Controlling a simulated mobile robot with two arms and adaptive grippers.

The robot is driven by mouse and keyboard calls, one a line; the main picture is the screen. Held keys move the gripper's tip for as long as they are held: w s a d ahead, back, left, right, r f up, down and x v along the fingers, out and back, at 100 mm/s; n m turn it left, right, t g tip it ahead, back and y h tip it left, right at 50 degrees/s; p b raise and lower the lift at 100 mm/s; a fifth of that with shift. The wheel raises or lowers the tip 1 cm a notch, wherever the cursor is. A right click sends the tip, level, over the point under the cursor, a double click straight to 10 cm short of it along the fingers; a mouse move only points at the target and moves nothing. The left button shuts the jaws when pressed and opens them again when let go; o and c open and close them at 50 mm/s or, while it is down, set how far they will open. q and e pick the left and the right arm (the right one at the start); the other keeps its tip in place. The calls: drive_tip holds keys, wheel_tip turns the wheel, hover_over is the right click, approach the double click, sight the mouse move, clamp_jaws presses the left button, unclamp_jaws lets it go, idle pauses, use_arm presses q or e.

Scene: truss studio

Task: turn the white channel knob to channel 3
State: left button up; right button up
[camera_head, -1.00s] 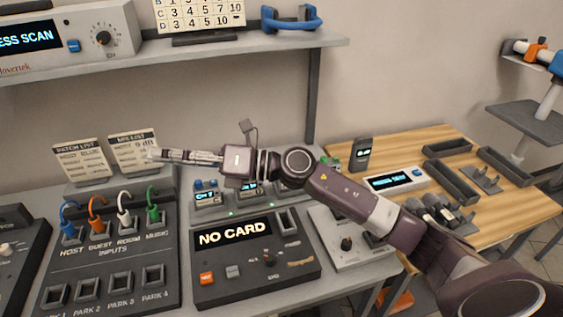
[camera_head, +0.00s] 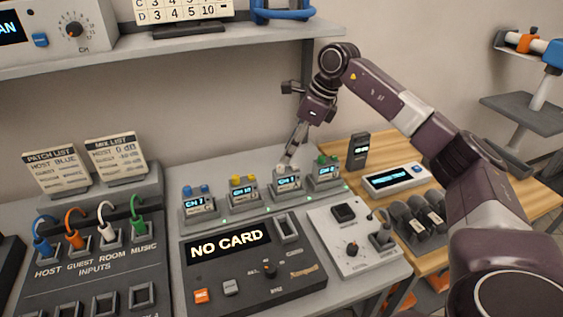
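The white-knobbed channel unit (camera_head: 286,184) is third from the left in a row of small units on the grey desk. Its blue display is lit, but I cannot read the number surely. Its white knob (camera_head: 284,168) is on top, partly hidden by my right gripper (camera_head: 288,160). The gripper comes down from above with its fingertips at the knob. I cannot tell whether they touch it, or how far apart the fingers are. My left gripper is not in view.
Beside it stand the blue-knobbed (camera_head: 197,203), yellow-knobbed (camera_head: 242,192) and green-knobbed (camera_head: 325,174) units. The NO CARD panel (camera_head: 245,280) lies in front, a light switch box (camera_head: 352,235) at right. A shelf (camera_head: 150,48) hangs above. The patch panel (camera_head: 90,260) is at left.

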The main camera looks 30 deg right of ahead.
sight(280, 166)
drive_tip(key=x, duration=0.5)
drive_tip(key=shift+w+a+f, duration=0.1)
drive_tip(key=shift+f, duration=0.2)
clamp_jaws()
